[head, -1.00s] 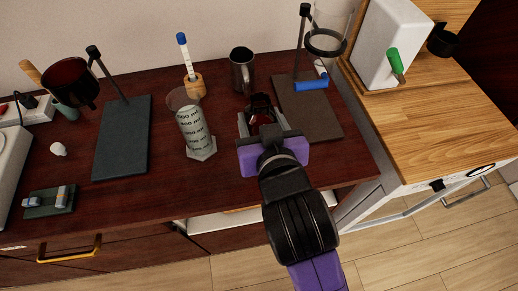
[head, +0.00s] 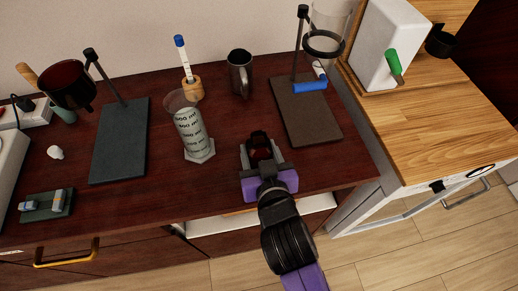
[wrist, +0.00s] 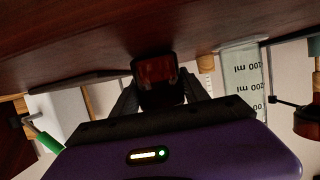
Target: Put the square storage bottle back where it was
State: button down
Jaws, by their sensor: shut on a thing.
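My gripper (head: 263,168) is shut on a dark red-brown square bottle (head: 260,146) with a black top, near the front of the dark wood bench. In the wrist view the bottle (wrist: 157,78) sits between the two black fingers (wrist: 160,100). In the head view the bottle looks roughly upright. I cannot tell whether its base touches the bench. The spot it was taken from cannot be told from these frames.
A graduated cylinder (head: 190,130) stands left of my gripper. A metal mug (head: 240,74) and a stand with a dark base (head: 306,112) are behind it. Another stand (head: 120,140) is at left. The bench's front middle (head: 160,200) is clear.

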jog(key=shift+f, duration=0.1)
jog(key=c, duration=0.6)
grip_release()
jog(key=b+v, duration=0.1)
jog(key=v, duration=1.1)
